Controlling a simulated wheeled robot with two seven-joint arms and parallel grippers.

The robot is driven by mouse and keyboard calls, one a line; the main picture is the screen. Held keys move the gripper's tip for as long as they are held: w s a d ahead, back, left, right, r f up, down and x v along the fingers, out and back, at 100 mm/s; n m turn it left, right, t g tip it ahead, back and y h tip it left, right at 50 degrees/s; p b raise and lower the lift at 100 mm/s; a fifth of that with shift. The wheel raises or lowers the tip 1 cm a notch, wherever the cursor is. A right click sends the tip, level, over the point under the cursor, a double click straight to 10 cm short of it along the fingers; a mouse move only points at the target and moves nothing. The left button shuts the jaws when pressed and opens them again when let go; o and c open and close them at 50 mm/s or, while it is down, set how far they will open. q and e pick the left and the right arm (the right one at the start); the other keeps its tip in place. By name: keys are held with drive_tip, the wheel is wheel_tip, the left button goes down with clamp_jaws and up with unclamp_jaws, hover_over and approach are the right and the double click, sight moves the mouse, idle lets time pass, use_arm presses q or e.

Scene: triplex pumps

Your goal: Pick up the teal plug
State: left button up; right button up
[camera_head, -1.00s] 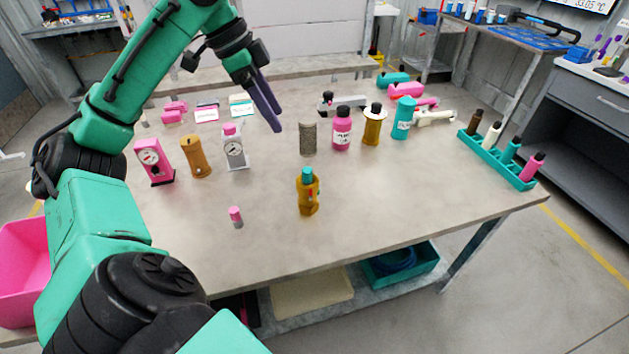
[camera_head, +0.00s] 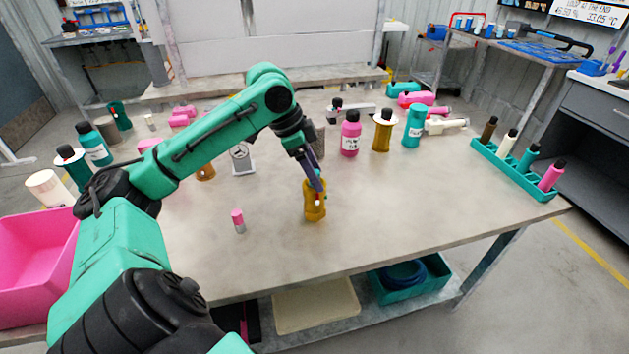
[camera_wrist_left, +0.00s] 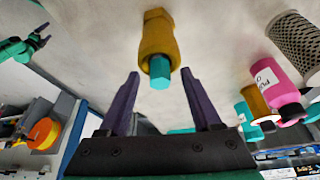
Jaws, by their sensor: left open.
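The teal plug (camera_wrist_left: 160,72) sits in the end of a mustard-yellow pump body (camera_wrist_left: 158,35), seen in the wrist view. In the head view the yellow body (camera_head: 315,210) stands upright on the table, and my fingers mostly hide the plug. My left gripper (camera_wrist_left: 160,75) is open, its two purple fingers on either side of the plug in the picture, with gaps on both sides. In the head view my left gripper (camera_head: 316,184) points down at the top of the yellow body. A small teal arm with dark jaws (camera_wrist_left: 40,36), apparently my right, shows in the wrist view.
A small pink-capped piece (camera_head: 238,222) stands to the left on the table (camera_head: 270,250). Behind are a pink bottle (camera_head: 350,138), a golden cylinder (camera_head: 381,135) and a teal bottle (camera_head: 413,128). A teal rack (camera_head: 515,172) is at the right. The front right table is clear.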

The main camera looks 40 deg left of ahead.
use_arm(q)
drive_tip(key=shift+w+f, duration=0.1)
drive_tip(key=shift+f, duration=0.1)
clamp_jaws()
drive_tip(key=shift+r, duration=0.1)
